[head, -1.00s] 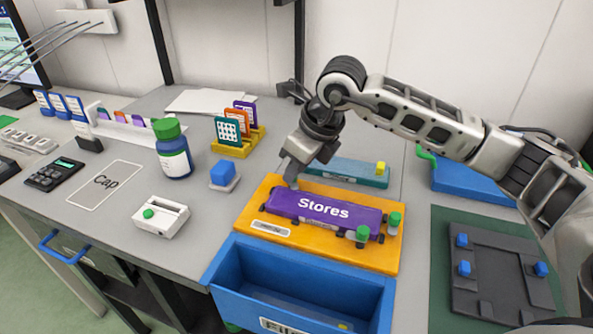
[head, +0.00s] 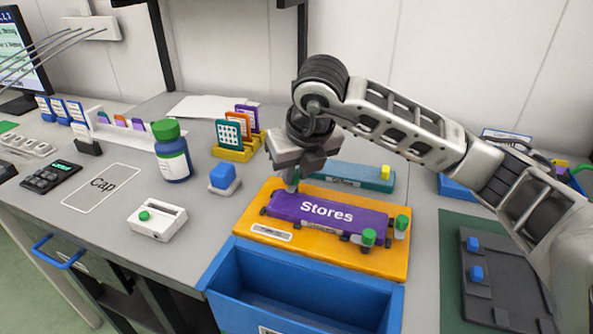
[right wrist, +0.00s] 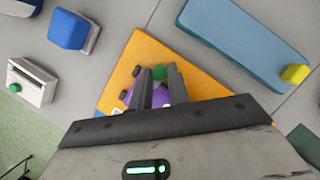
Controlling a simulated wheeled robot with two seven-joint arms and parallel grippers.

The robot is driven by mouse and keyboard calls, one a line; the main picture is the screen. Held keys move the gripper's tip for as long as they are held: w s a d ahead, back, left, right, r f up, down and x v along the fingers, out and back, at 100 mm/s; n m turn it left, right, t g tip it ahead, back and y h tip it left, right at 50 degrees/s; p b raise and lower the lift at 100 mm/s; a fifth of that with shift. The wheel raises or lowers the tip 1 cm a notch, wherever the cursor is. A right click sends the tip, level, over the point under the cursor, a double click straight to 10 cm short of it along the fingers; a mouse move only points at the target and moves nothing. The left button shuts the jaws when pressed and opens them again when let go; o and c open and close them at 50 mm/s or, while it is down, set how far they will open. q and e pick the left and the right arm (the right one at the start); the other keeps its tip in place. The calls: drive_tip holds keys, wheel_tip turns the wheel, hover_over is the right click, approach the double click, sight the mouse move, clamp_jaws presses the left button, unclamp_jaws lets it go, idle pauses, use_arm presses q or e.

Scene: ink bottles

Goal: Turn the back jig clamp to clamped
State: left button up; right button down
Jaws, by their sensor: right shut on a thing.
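The orange jig board (head: 385,262) lies on the bench and holds a purple block (head: 325,212) marked "Stores". Two green-knobbed clamps stand at its right end, one at the front (head: 368,238) and one further right (head: 402,222). My right gripper (head: 292,182) reaches down at the board's back left. In the right wrist view its fingers (right wrist: 160,82) are shut on a green clamp knob (right wrist: 159,73), which shows between them. The fingers hide most of this clamp, so its turn angle cannot be told. My left gripper is not in view.
A teal tray (head: 350,177) with a yellow block lies just behind the board. A blue bin (head: 230,285) stands at its front. A blue block on a grey base (head: 223,178), a white device (head: 158,218) and a bottle (head: 172,155) are to the left. A dark fixture is right.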

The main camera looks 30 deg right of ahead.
idle(0.4)
drive_tip(key=c, duration=1.3)
unclamp_jaws()
drive_tip(key=shift+c, duration=0.2)
drive_tip(key=shift+r, duration=0.15)
drive_tip(key=p+v, duration=0.2)
drive_tip(key=v, duration=1.3)
drive_tip(key=shift+r, duration=0.35)
drive_tip(key=shift+s, duration=0.1)
